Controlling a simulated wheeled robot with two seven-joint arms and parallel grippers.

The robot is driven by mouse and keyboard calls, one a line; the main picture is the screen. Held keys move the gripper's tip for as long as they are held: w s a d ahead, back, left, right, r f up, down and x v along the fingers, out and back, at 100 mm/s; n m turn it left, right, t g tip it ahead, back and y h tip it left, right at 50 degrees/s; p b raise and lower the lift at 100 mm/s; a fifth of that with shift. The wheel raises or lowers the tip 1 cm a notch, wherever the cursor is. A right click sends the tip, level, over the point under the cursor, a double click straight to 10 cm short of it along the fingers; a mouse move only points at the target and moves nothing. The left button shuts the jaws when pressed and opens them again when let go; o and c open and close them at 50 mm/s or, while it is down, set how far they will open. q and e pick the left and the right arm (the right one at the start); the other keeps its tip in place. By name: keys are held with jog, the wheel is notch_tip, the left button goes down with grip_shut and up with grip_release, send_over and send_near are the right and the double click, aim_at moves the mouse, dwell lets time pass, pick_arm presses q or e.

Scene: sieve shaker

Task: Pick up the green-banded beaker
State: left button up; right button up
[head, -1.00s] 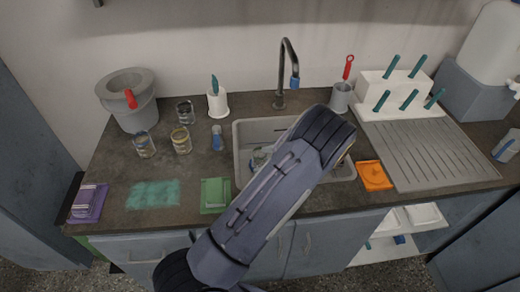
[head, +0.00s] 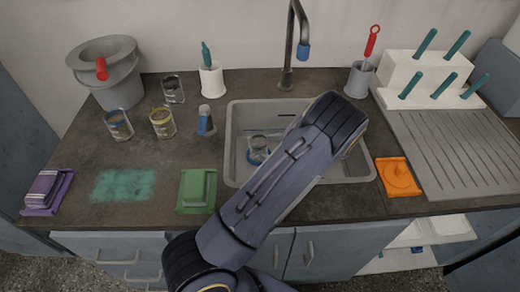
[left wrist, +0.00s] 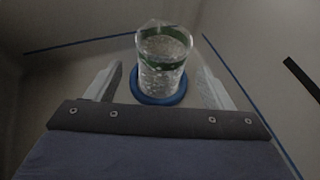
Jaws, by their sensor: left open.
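In the left wrist view, the green-banded beaker (left wrist: 166,62) is clear glass with a green band near its rim. It stands upright, with a blue ring (left wrist: 158,98) around or under its base. My open left gripper (left wrist: 161,76) has one finger on each side of it in the picture; I see no contact and cannot judge the depth. In the head view, my left arm reaches over the sink (head: 232,150) and its fingers are hidden. A glass vessel (head: 257,147) with blue at its base stands in the sink; its band colour is unclear. My right gripper is not in view.
A blue-banded beaker (head: 118,125), a yellow-banded beaker (head: 162,122) and a dark-banded one (head: 173,90) stand on the left counter. The faucet (head: 290,45) rises behind the sink. An orange pad (head: 398,177) and a ribbed drainboard (head: 455,150) lie to the right.

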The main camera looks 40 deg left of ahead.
aim_at(257, 148)
pick_arm(q)
jog(key=x, duration=0.6)
jog(key=shift+w+f, duration=0.1)
jog(key=shift+f, duration=0.05)
jog(key=shift+d, duration=0.1)
jog(key=c, duration=1.1)
